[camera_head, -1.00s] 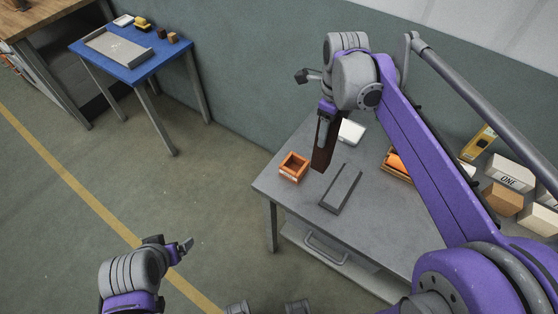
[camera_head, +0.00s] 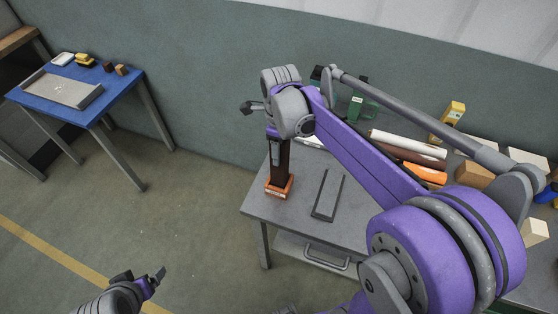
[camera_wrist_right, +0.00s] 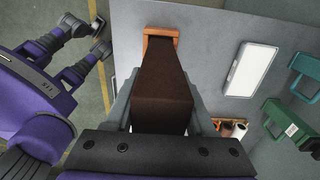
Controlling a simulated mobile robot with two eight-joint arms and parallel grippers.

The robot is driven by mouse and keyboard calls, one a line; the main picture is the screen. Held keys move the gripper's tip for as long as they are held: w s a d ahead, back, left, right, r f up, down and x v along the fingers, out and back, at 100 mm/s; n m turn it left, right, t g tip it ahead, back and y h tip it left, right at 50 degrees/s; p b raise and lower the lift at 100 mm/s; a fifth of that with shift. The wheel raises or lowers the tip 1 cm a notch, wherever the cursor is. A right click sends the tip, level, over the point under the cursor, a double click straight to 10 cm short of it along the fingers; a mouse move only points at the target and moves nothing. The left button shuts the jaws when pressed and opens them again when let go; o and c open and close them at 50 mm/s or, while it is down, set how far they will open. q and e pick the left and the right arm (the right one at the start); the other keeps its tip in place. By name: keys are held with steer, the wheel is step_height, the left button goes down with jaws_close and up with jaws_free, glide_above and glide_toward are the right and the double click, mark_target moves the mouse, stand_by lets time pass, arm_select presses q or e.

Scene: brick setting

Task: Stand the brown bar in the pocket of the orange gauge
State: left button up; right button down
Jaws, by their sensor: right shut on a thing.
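The brown bar (camera_head: 281,165) stands upright on the grey table, its lower end at the orange gauge (camera_head: 279,188). In the right wrist view the bar (camera_wrist_right: 161,85) runs away from me to the gauge (camera_wrist_right: 149,34), whose rim shows around its far end. How deep the bar sits in the pocket is hidden. My right gripper (camera_head: 275,137) is shut on the upper end of the bar; its fingers also flank the bar in the right wrist view (camera_wrist_right: 160,110). My left gripper (camera_head: 157,277) is low at the left, away from the table; its finger gap is unclear.
A white box (camera_wrist_right: 251,70) and green pieces (camera_wrist_right: 289,122) lie behind. White, brown and orange rolls (camera_head: 424,173) and boxes crowd the table's right. A blue table (camera_head: 112,98) stands far left.

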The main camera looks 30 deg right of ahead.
step_height(320, 180, down, 4)
stand_by(0.4)
steer(key=shift+f, duration=0.2)
steer(key=shift+c, duration=1.2)
jaws_free()
steer(key=shift+r, duration=0.15)
